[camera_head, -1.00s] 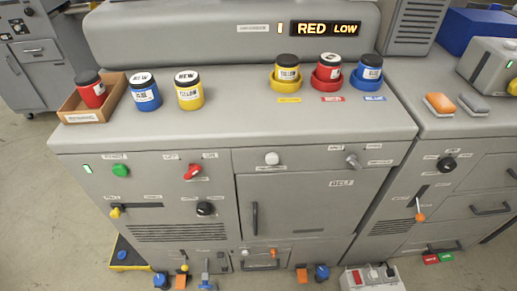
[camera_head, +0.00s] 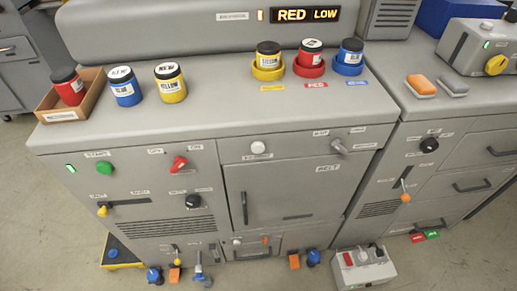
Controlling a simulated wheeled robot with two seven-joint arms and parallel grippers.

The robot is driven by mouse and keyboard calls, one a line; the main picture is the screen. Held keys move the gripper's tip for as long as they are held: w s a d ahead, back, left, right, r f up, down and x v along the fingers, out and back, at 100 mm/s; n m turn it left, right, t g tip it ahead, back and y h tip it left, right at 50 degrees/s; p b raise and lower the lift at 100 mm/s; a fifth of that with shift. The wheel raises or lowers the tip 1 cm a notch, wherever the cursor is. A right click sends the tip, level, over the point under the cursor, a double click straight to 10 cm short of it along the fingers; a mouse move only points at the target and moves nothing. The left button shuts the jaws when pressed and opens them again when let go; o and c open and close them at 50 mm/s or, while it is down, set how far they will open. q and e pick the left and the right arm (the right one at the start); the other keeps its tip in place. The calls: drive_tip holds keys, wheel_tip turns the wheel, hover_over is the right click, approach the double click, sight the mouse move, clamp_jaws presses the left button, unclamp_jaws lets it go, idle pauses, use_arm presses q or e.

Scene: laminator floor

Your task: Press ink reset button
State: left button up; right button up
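A round white button (camera_head: 257,147) sits on the upper front of the grey machine (camera_head: 215,118), above the door marked MELT. The small label under this button is too small to read surely. A lit display (camera_head: 307,15) at the back reads RED LOW. Neither of my grippers is in view.
On the machine top are a red jar in a cardboard tray (camera_head: 45,100), a blue jar (camera_head: 124,87) and a yellow jar (camera_head: 170,83). Yellow, red (camera_head: 310,68) and blue holders each hold a jar. A green button (camera_head: 104,168) and red switch (camera_head: 179,163) share the front.

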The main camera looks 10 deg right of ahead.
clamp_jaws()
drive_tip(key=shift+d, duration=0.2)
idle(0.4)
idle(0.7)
